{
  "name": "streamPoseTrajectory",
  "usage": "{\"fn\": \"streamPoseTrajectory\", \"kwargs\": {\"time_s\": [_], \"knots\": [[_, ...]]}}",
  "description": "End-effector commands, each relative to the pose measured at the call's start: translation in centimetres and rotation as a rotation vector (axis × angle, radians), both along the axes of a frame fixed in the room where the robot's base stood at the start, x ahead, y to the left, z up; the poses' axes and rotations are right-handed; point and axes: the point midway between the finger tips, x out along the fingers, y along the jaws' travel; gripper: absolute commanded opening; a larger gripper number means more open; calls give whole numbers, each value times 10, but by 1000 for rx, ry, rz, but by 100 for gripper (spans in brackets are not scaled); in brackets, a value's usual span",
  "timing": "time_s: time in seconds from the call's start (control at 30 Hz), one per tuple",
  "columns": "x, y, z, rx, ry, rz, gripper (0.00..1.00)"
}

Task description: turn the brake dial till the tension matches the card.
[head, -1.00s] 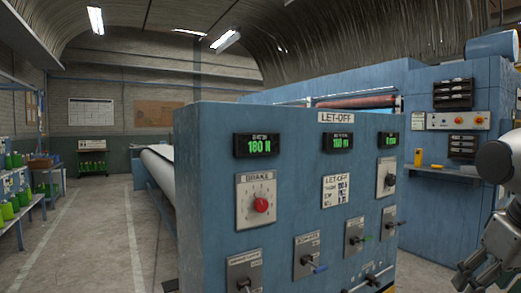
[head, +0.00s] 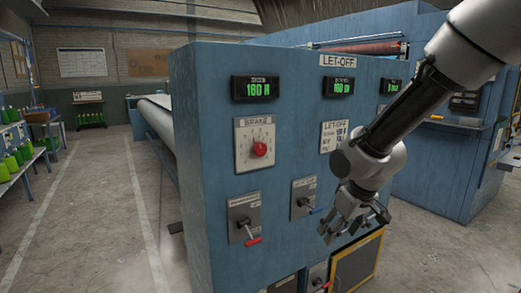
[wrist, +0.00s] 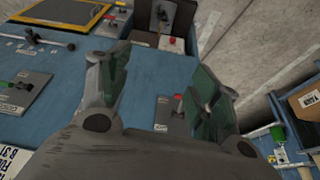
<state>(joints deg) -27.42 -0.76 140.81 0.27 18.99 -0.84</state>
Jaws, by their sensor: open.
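The brake dial (head: 260,149) is a red knob on a pale square plate marked BRAKE, on the blue LET-OFF cabinet in the head view. Above it a green display (head: 255,88) appears to read 180 N or 160 N; the middle digit is blurred. The LET-OFF card (head: 333,136) is right of the dial, partly covered by my arm and too small to read fully. My gripper (head: 347,230) hangs in front of the cabinet, below and right of the dial, apart from it. In the wrist view its fingers (wrist: 155,100) are spread with nothing between them.
Below the dial are a red-handled lever (head: 245,220) and a blue-handled lever (head: 307,198), the latter close to my gripper. A second display (head: 343,86) sits above the card. The floor (head: 90,220) left of the cabinet is clear.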

Motion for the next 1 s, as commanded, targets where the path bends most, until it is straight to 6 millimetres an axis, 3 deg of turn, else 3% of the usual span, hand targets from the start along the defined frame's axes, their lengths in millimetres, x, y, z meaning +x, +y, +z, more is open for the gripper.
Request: {"fn": "streamPoseTrajectory", "kwargs": {"time_s": [0.03,0.17,0.27,0.3,0.43,0.5,0.6,0.77,1.0], "knots": [[23,32,-16,33,-65,46,63],[83,106,-21,176,-319,121,63],[121,143,4,299,-537,142,63],[134,151,22,347,-627,141,63],[157,164,88,483,-882,136,63],[161,166,112,530,-972,134,63],[163,167,131,565,-1042,133,63],[175,175,136,574,-1065,134,63],[209,198,136,574,-1063,134,63]]}}
